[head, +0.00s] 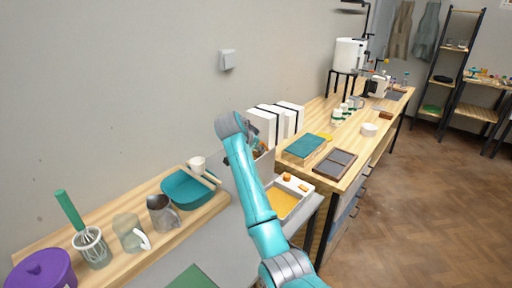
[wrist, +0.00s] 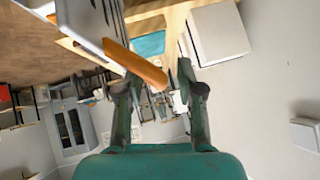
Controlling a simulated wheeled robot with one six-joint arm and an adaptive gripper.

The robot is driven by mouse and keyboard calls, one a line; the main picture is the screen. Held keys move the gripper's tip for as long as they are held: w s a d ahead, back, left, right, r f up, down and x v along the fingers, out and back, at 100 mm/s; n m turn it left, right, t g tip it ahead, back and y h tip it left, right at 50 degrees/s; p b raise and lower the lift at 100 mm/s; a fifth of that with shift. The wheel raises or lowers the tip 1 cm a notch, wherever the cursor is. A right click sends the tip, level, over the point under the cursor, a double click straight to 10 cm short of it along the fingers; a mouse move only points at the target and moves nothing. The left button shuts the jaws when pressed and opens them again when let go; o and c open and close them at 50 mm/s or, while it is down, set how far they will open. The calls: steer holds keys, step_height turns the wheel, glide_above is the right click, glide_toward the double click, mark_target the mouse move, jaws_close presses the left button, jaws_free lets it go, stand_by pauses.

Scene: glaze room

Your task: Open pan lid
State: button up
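A shallow white pan (head: 296,208) with a yellow-orange inside stands on the grey counter, right of my arm in the head view. A pale panel (head: 236,172), which looks like its lid, stands raised behind my arm. In the wrist view the lid (wrist: 84,22) is a pale slab at the upper left, with an orange-brown handle bar (wrist: 135,65) along its edge. My gripper (wrist: 160,74) has its fingers apart. The handle's end lies across the left finger's tip and the gap; I cannot tell if it touches. My arm mostly hides the gripper in the head view.
White boxes (head: 288,118), a teal-topped box (head: 304,147) and a dark tray (head: 335,162) are on the wooden bench beyond. A teal basin (head: 186,190), a metal pitcher (head: 161,213), a glass jug (head: 129,235) and a purple pot (head: 42,272) stand at left.

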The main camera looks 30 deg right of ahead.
steer(key=v, duration=1.2)
stand_by(0.3)
